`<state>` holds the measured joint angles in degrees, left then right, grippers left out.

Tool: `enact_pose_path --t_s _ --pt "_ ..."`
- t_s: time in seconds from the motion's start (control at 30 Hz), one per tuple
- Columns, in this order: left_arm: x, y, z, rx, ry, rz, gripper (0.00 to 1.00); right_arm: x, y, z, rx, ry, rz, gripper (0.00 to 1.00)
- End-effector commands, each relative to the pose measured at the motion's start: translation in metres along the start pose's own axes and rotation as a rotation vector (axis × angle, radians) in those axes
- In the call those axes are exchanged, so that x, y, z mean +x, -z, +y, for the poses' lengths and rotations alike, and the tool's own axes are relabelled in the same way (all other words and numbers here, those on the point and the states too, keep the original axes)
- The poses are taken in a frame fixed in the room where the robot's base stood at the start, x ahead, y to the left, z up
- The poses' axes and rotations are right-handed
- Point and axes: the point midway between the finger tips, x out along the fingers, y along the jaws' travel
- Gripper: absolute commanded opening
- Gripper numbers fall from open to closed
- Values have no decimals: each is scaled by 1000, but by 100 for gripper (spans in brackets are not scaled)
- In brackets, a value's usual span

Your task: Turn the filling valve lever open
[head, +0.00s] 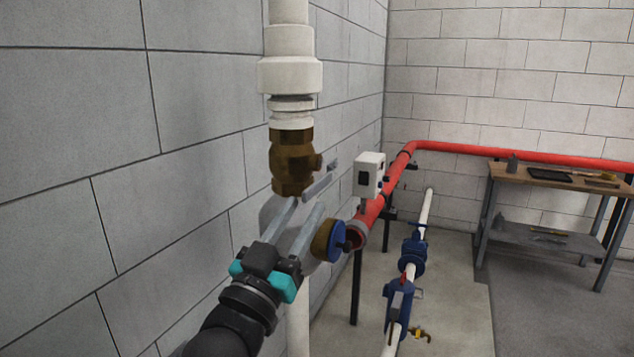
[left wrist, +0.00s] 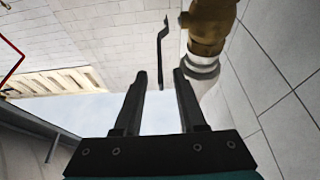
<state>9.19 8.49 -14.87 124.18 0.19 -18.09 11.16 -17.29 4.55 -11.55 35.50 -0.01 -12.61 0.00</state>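The brass filling valve (head: 292,162) sits on a vertical white pipe (head: 290,75) in the head view. Its grey lever (head: 320,183) shows at the valve's lower right, slanting up to the right. My left gripper (head: 305,204) is just below the lever, its fingers apart and pointing up. In the left wrist view the fingers (left wrist: 159,74) are open with nothing between them. The dark, bent lever (left wrist: 161,50) appears ahead, in line with the gap, and the valve (left wrist: 209,25) is to its right. Contact with the lever cannot be made out. My right gripper is not in view.
A red pipe (head: 480,152) runs along the wall, with a blue-and-brass fitting (head: 328,240) close right of my gripper. A white control box (head: 369,175) is behind it. Blue valves (head: 398,305) stand on a lower white pipe. A workbench (head: 540,178) is at far right.

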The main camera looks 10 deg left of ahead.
Motion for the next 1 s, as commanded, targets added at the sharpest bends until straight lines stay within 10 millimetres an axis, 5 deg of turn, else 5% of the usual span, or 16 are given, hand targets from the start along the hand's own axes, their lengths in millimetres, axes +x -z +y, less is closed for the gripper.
enact_pose_path --t_s 0.4,0.83,1.0 --pt "57 0 0 0 -1 0 40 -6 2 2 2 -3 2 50" --pt "65 0 0 -1 -1 0 40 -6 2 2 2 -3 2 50" --pt "65 0 0 0 -1 0 22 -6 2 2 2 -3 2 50"
